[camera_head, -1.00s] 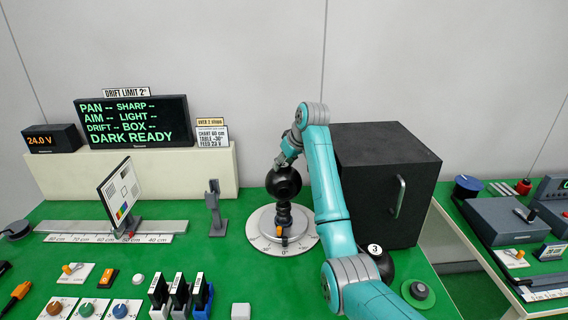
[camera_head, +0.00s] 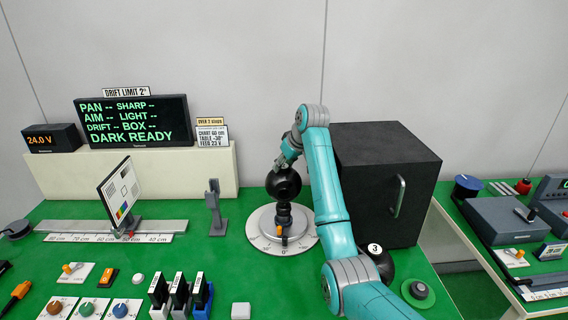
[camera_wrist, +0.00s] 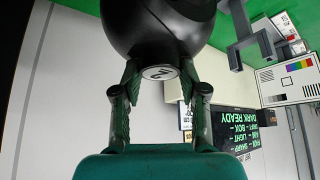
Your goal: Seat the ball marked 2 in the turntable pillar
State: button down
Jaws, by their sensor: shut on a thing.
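The black ball marked 2 (camera_head: 284,183) is at the top of the turntable pillar (camera_head: 284,212). The pillar stands upright at the middle of the round white turntable (camera_head: 262,234). From this angle I cannot tell whether the ball bears fully on the pillar's top. My gripper (camera_wrist: 159,72) is shut on the ball, with one finger on each side of a pale disc marked 2. In the head view my gripper (camera_head: 281,163) reaches the ball from above, and my arm comes in from the right.
A black box (camera_head: 385,170) with a handle stands right of my arm. A ball marked 3 (camera_head: 381,262) sits below it, partly hidden. A grey stand (camera_head: 215,210) and a chart panel (camera_head: 121,193) on a rail are to the left. Switches and knobs line the front.

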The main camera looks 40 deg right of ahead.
jog(key=shift+f, duration=0.65)
jog(key=c, duration=0.5)
grip_release()
jog(key=shift+c, duration=0.2)
jog(key=shift+f, duration=0.1)
jog(key=shift+s, duration=0.1)
jog(key=v, duration=0.7)
jog(key=shift+r, duration=0.3)
